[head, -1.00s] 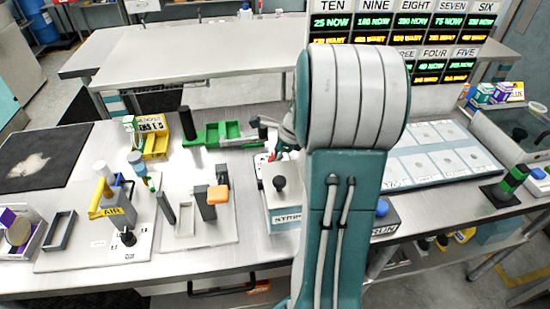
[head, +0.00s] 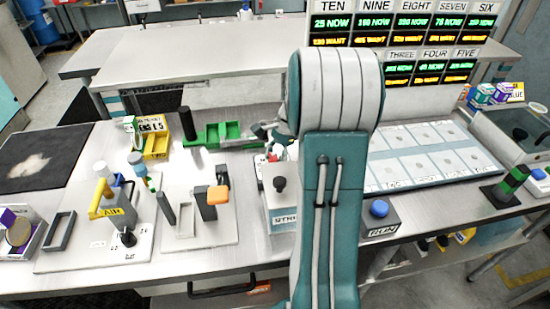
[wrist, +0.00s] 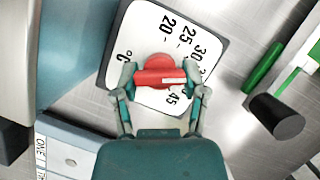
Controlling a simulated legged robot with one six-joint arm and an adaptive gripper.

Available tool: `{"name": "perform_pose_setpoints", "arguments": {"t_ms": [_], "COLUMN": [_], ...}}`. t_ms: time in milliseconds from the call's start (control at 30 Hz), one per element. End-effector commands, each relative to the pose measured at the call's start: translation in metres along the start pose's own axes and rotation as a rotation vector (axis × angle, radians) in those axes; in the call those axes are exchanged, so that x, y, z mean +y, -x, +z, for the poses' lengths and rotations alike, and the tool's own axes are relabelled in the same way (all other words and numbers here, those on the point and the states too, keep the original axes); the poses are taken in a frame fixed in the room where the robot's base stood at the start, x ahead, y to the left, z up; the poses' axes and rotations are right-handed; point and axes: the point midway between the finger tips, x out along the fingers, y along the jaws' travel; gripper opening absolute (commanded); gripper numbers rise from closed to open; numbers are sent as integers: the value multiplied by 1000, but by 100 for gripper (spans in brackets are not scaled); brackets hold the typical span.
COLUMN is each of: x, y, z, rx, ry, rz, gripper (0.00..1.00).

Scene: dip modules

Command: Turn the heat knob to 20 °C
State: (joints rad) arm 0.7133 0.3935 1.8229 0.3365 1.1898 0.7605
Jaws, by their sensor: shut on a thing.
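The red heat knob (wrist: 157,62) sits on a white dial plate (wrist: 139,32) with a dark rim. The plate carries °C and printed numbers, with 20, 25, 30 and 45 readable. The knob's white pointer strip points right, toward the stretch between 30 and 45, where a finger covers part of the scale. My gripper (wrist: 163,82) has its two fingers on either end of the knob's bar and is shut on it. In the head view my gripper (head: 268,134) is partly hidden by my arm, and the dial is mostly hidden.
In the head view, a STRIP box (head: 282,213) with a black knob stands in front of the dial. A green tray (head: 212,134) lies to the left. A RUN box with a blue button (head: 379,208) stands to the right. A black cylinder (wrist: 278,117) shows beside the dial.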

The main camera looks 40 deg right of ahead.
Motion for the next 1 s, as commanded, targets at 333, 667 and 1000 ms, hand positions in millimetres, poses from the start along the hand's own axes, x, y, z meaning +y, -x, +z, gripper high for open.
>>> {"name": "perform_pose_setpoints", "arguments": {"t_ms": [333,667,1000], "x": [-3,-4,-5], "y": [-2,-2,-2], "z": [0,1,2], "rx": [1,1,1], "ry": [306,595,892], "rz": [127,246,368], "gripper": [9,8,8]}}
